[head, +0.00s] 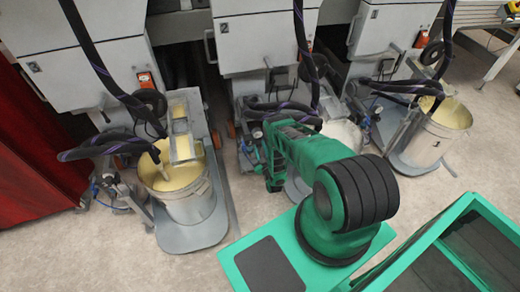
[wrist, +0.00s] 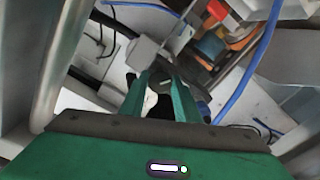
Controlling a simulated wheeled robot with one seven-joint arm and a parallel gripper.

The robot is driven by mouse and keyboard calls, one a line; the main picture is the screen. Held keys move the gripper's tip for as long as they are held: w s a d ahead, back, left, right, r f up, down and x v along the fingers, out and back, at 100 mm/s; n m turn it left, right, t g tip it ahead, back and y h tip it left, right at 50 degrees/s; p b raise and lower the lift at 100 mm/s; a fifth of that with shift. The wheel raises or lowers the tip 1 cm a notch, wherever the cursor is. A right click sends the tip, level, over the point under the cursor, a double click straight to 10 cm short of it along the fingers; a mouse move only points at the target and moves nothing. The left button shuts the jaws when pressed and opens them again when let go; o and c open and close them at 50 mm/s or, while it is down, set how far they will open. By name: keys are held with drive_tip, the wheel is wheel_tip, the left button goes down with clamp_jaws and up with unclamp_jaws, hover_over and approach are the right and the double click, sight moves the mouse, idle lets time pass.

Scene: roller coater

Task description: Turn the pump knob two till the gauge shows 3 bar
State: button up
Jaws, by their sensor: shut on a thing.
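My gripper (wrist: 162,88) shows in the wrist view with its two green fingers closed around a small dark grey knob (wrist: 164,84). The knob has a light mark on its face. In the head view my green arm reaches to the middle pump station (head: 250,140) and hides the knob and most of the pump there. A pale round shape (wrist: 150,101) shows beside the left finger; I cannot tell whether it is the gauge. I can read no gauge value in either view.
Buckets of pale yellow paint stand at the left station (head: 190,200) and the right station (head: 436,135). Blue hoses (wrist: 250,75) and a grey block (wrist: 145,48) lie close around my gripper. A grey metal pipe (wrist: 60,65) runs along its left.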

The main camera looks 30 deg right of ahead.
drive_tip(key=m, duration=0.5)
drive_tip(key=shift+a+m, duration=0.1)
drive_tip(key=shift+m, duration=0.2)
drive_tip(key=m, duration=0.4)
drive_tip(key=shift+m, duration=0.3)
drive_tip(key=shift+f, duration=0.1)
drive_tip(key=o, duration=1)
drive_tip(key=shift+o, duration=0.2)
drive_tip(key=shift+s, duration=0.1)
drive_tip(key=v, duration=1)
drive_tip(key=shift+s, duration=0.35)
